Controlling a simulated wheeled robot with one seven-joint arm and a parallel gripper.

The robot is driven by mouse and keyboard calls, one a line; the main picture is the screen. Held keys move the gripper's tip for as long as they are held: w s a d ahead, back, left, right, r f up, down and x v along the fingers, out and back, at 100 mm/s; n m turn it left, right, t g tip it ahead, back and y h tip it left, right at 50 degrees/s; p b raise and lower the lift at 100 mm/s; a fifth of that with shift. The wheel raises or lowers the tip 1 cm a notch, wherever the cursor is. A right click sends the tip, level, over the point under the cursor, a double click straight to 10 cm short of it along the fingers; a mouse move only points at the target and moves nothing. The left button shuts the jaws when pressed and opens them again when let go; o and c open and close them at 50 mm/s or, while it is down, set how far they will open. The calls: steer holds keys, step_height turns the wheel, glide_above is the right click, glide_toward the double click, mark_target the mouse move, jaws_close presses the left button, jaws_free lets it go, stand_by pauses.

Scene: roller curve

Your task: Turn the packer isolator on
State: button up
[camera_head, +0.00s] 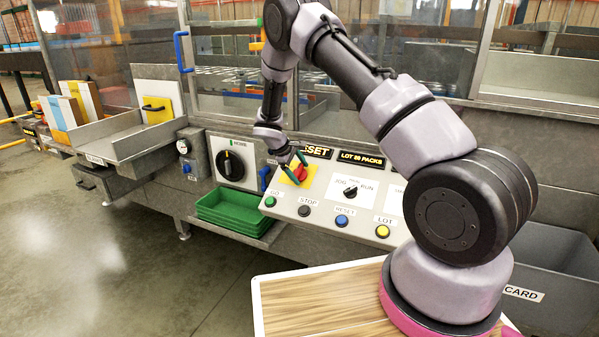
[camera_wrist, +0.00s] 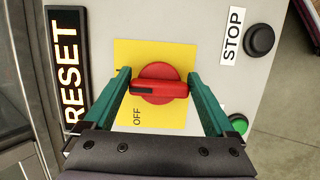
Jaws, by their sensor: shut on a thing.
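The packer isolator is a red rotary knob (camera_wrist: 158,83) on a yellow plate (camera_wrist: 153,52), with the word OFF printed beside it in the wrist view. Its handle bar lies across the picture, with a dark mark at its left end. My gripper (camera_wrist: 158,90) has its two green fingers on either side of the knob, at the ends of the handle bar. In the head view the knob (camera_head: 300,173) shows under my gripper (camera_head: 296,166) on the sloped panel. The fingers hide part of the yellow plate.
The panel has a green button (camera_head: 270,201), a black STOP button (camera_head: 304,210), a blue RESET button (camera_head: 341,220) and a yellow LOT button (camera_head: 382,231). A JOG/RUN switch (camera_head: 350,191) sits right of the isolator. A larger black rotary switch (camera_head: 231,165) is on the cabinet to the left. Green trays (camera_head: 234,212) lie below.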

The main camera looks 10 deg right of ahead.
steer(key=o, duration=1)
steer(key=shift+o, duration=0.2)
steer(key=v, duration=1)
steer(key=shift+a+r, duration=0.2)
steer(key=shift+r, duration=0.1)
steer(key=shift+s, duration=0.15)
